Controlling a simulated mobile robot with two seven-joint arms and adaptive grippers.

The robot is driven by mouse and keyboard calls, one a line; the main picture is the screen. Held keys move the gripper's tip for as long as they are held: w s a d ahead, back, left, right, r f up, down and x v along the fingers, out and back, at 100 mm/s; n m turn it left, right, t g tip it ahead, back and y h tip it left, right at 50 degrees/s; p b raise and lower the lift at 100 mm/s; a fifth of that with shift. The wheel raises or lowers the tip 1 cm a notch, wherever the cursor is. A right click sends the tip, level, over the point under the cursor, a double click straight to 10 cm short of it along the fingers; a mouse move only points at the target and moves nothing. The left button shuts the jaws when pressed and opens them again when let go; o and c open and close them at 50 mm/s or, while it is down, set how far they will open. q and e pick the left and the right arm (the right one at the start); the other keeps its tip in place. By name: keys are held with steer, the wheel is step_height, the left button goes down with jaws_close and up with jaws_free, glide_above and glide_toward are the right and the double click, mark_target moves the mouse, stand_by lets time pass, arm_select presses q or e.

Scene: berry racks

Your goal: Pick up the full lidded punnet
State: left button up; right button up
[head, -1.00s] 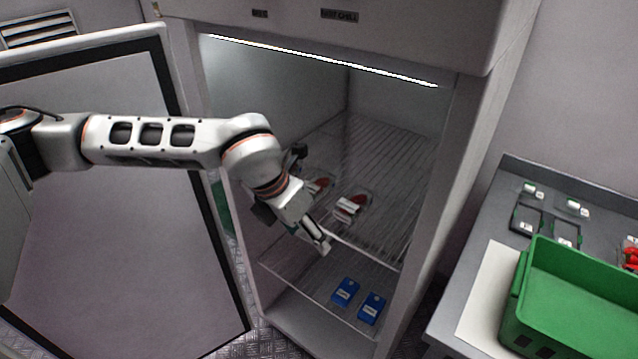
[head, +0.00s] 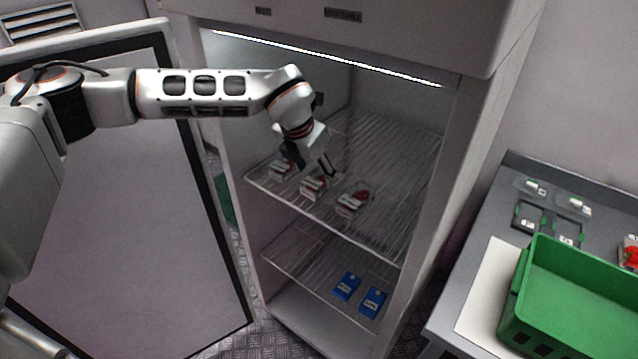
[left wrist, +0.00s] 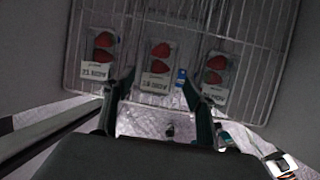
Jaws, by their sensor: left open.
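Three clear punnets with red berries and white labels lie in a row on the upper wire shelf of the open cabinet: a left one (head: 281,168), a middle one (head: 313,187) and a right one (head: 352,201). The left wrist view also shows the left (left wrist: 98,57), middle (left wrist: 159,62) and right (left wrist: 216,77) punnets. I cannot tell how full each is. My left gripper (head: 311,164) is open and empty, above the shelf by the middle punnet. In the left wrist view its fingers (left wrist: 157,90) stand either side of the middle punnet's near end, apart from it. My right gripper is out of view.
Two blue packs (head: 347,287) (head: 373,302) lie on the lower shelf. The cabinet door (head: 120,200) stands open at left. A green crate (head: 575,325) and small containers (head: 536,187) are on the bench at right. The back of the upper shelf is clear.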

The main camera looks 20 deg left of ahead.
mark_target(319, 178)
arm_select(q)
steer(key=shift+w+f, duration=0.2)
steer(key=shift+w, duration=0.1)
steer(key=shift+x, duration=2.35)
steer(key=c, duration=1.1)
